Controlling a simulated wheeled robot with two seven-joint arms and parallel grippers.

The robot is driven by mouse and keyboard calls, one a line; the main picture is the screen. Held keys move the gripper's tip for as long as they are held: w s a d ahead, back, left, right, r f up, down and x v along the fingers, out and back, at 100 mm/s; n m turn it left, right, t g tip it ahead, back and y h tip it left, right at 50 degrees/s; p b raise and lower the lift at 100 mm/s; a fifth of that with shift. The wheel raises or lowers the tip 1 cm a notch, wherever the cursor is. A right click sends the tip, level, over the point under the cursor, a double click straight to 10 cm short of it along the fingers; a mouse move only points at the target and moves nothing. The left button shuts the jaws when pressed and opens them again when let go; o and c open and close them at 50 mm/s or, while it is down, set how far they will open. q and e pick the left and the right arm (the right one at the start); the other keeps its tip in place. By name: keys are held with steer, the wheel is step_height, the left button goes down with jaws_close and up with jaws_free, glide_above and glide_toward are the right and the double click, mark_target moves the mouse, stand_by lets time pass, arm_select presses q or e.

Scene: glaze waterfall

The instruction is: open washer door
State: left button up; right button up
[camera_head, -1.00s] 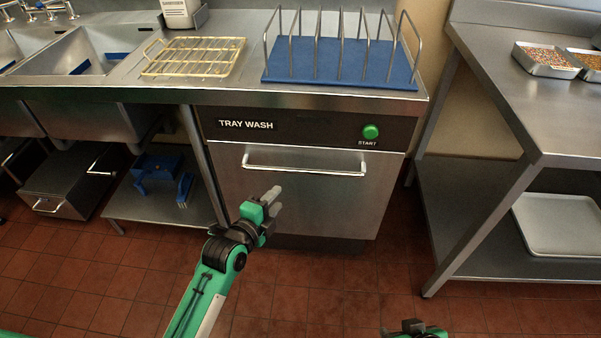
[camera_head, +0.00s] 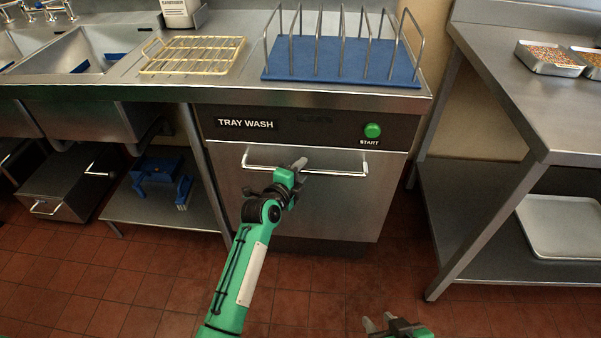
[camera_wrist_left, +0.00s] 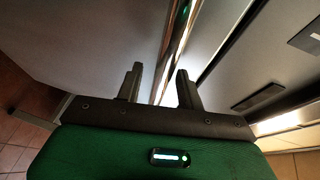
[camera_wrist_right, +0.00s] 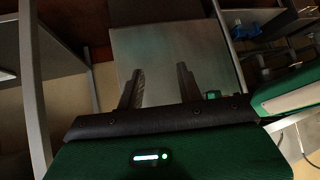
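The washer door (camera_head: 320,205) is a shut steel panel under a dark strip reading TRAY WASH. Its horizontal bar handle (camera_head: 340,173) runs across the top of the door. My left gripper (camera_head: 299,167) is at the middle of the handle in the head view. In the left wrist view its two fingers (camera_wrist_left: 158,86) stand apart, with the bar (camera_wrist_left: 165,50) running between and beyond them. I cannot tell whether it touches the bar. My right gripper (camera_head: 377,323) is low at the bottom edge of the head view. In the right wrist view its fingers (camera_wrist_right: 160,88) are apart and empty.
A green START button (camera_head: 372,130) sits at the washer's upper right. Above are a yellow wire rack (camera_head: 192,55) and a blue mat with wire dividers (camera_head: 340,66). A steel table (camera_head: 535,100) stands at right. The tiled floor before the washer is clear.

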arm_select(q)
steer(key=shift+w, duration=0.1)
jaws_close()
steer(key=shift+f, duration=0.1)
